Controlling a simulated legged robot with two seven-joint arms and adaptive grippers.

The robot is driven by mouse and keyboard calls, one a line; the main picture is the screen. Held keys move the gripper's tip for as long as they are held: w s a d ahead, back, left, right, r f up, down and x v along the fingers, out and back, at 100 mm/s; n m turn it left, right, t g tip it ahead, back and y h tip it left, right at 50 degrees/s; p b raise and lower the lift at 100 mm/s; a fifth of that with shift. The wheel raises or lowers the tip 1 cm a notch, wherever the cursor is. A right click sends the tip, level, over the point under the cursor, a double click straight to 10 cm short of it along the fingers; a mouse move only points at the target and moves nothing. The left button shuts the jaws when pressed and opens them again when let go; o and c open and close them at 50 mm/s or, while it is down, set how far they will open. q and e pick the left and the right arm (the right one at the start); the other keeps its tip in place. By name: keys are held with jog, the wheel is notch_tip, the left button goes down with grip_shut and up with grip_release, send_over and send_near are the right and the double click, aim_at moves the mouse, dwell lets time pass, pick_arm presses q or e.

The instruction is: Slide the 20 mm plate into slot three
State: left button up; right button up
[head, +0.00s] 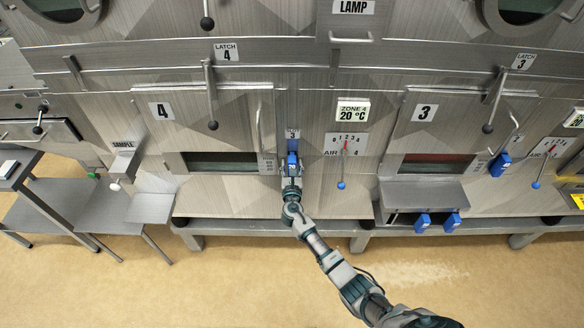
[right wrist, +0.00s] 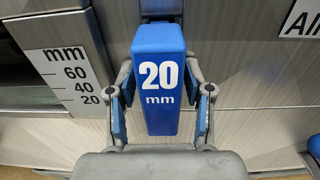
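The 20 mm plate shows as a blue block-shaped handle marked "20 mm" (right wrist: 160,85) in the right wrist view. In the head view the blue handle (head: 292,158) is at the dryer front, just below a small label reading 3 (head: 293,133). My right gripper (right wrist: 161,125) has one finger on each side of the handle, with visible gaps between the pads and the handle, so it is open around it. In the head view my right gripper (head: 292,176) partly hides the handle's lower end. The slot itself is hard to make out. My left gripper is not in view.
A millimetre scale (right wrist: 65,75) is left of the handle. The door marked 4 (head: 215,130) is to the left, and the AIR 4 lever (head: 342,170) is to the right. Other blue handles (head: 423,222) hang under a shelf (head: 424,196) at right.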

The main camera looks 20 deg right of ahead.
jog(key=shift+s+f, duration=0.1)
jog(key=shift+s, duration=0.05)
jog(key=shift+s+a, duration=0.15)
jog(key=shift+s, duration=0.2)
jog(key=v, duration=1.1)
jog(key=shift+a, duration=0.1)
